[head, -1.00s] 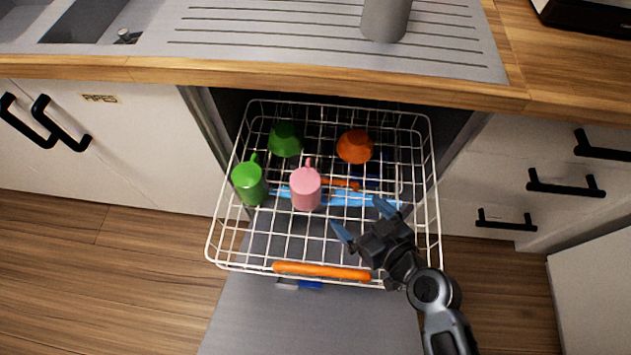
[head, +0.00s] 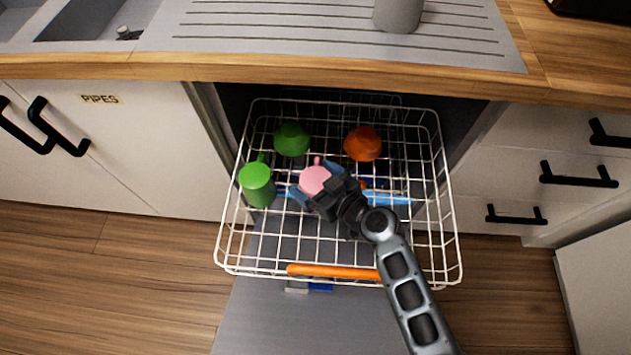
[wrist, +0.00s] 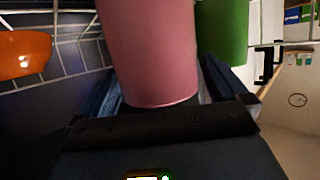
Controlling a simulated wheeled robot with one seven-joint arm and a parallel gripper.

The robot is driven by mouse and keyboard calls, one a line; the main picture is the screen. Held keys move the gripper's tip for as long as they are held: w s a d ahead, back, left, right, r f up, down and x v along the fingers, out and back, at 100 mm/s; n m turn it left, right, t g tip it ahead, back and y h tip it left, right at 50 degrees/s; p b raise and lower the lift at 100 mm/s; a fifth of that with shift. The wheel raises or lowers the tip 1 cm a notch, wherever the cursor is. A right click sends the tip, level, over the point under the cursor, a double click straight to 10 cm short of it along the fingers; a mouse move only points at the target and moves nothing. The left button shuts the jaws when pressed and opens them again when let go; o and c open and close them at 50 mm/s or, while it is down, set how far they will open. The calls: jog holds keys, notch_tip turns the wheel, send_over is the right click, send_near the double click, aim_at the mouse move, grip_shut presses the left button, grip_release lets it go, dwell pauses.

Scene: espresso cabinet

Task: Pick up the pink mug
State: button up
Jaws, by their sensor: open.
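The pink mug (head: 314,179) stands in the white dish rack, with its handle toward the back. My gripper (head: 318,184) is at the mug, with its blue fingers open on either side of it. In the wrist view the pink mug (wrist: 150,50) fills the middle between the blue fingers (wrist: 160,95). My gripper hides the mug's lower part in the head view. I cannot tell whether the fingers touch it.
The pulled-out dish rack (head: 450,225) also holds a green mug (head: 257,186) to the left, a green bowl (head: 292,139) and an orange bowl (head: 362,144) behind. An orange handle (head: 335,271) lies along its front. The counter edge (head: 330,75) is above.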

jog(key=shift+w+a+f, duration=0.15)
jog(key=shift+w+a, duration=0.05)
jog(key=shift+c, duration=0.3)
jog(key=c, duration=1.2)
